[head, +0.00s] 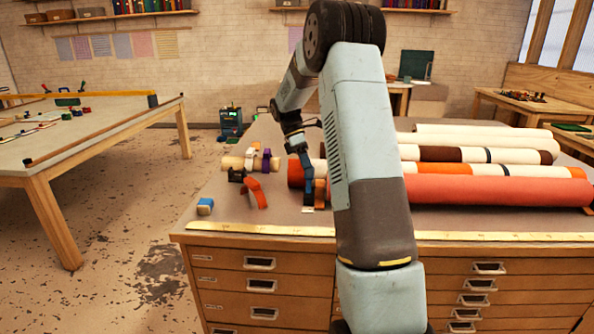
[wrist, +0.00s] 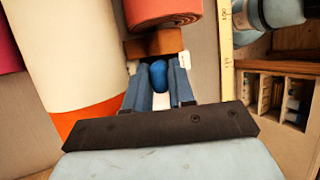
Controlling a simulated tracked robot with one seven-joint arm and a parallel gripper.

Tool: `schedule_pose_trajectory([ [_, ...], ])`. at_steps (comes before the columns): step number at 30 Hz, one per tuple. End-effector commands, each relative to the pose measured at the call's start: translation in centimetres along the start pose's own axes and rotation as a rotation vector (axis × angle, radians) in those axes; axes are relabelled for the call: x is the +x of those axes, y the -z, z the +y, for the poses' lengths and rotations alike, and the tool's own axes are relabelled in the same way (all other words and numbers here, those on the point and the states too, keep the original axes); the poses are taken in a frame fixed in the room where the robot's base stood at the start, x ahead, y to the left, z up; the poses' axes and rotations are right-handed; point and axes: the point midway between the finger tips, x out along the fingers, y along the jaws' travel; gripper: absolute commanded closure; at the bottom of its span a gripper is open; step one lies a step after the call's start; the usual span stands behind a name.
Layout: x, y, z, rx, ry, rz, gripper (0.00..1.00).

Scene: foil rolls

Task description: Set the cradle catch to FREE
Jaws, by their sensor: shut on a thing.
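The cradle (wrist: 153,44) is a brown wooden block at the end of a coral-red roll (wrist: 163,10) in the wrist view. A rounded blue knob (wrist: 158,76), which looks like the catch, stands at the cradle's near side. My gripper (wrist: 160,68) has one finger on each side of this knob and is shut on it. A small white tag (wrist: 185,60) sits beside the right finger; I cannot read it. In the head view my gripper (head: 308,192) is at the left end of the coral-red roll (head: 490,190), and the catch is hidden there.
Several rolls lie to the right on the drawer-fronted table, including a white one with an orange end (wrist: 75,60). A yellow ruler (head: 275,230) lines the front edge.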

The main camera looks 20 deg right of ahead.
Motion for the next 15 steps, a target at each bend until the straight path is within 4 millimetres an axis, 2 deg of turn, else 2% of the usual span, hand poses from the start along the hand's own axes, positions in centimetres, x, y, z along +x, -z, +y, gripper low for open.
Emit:
schedule_pose_trajectory([
  [3, -0.14, -0.59, 0.43, 0.006, -0.002, 0.001, 1.00],
  [14, -0.13, -0.68, 0.51, 0.008, -0.003, 0.001, 1.00],
  [15, -0.14, -0.69, 0.51, 0.008, -0.003, 0.002, 0.74],
])
